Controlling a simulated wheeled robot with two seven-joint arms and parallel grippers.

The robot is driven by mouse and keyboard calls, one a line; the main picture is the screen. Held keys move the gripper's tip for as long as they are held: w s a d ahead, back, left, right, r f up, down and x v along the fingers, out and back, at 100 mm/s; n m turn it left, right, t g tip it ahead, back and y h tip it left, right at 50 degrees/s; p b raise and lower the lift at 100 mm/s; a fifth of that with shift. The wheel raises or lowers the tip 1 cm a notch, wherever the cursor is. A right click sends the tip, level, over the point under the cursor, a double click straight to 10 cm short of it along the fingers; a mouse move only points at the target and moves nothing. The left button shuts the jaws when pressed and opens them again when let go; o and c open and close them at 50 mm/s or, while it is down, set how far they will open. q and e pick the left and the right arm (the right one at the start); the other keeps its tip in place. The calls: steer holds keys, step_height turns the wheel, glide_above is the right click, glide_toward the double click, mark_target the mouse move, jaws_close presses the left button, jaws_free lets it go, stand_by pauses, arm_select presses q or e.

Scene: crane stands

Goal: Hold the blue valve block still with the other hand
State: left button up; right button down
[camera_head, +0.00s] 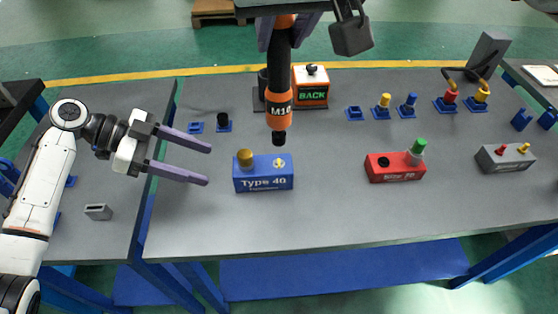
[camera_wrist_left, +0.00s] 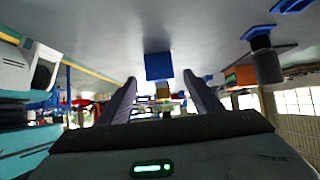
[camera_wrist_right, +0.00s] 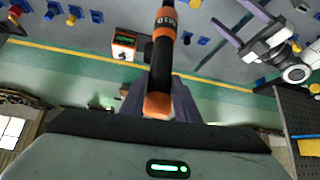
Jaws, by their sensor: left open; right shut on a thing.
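The blue valve block (camera_head: 263,184), labelled "Type 40", stands on the grey table with a yellow knob on its left top and a lighter fitting on its right. My left gripper (camera_head: 208,166) is open and empty to its left, fingers pointing at it with a gap between. In the left wrist view the block (camera_wrist_left: 158,66) shows ahead between the open fingers (camera_wrist_left: 165,95). My right gripper (camera_head: 288,30) is shut on an orange and black driver (camera_head: 279,95) marked "M10". The driver hangs nearly upright, its black tip appearing just behind the block; its height is unclear.
A red block (camera_head: 395,174) with a green knob and a grey block (camera_head: 505,158) stand to the right. An orange "BACK" box (camera_head: 311,90) is behind the driver. Small blue holders (camera_head: 382,108) line the back. A small grey piece (camera_head: 98,212) lies on the left table.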

mark_target(233, 173)
arm_select(q)
steer(key=shift+x, duration=4.55)
steer(key=shift+s, duration=0.1)
steer(key=c, duration=1.1)
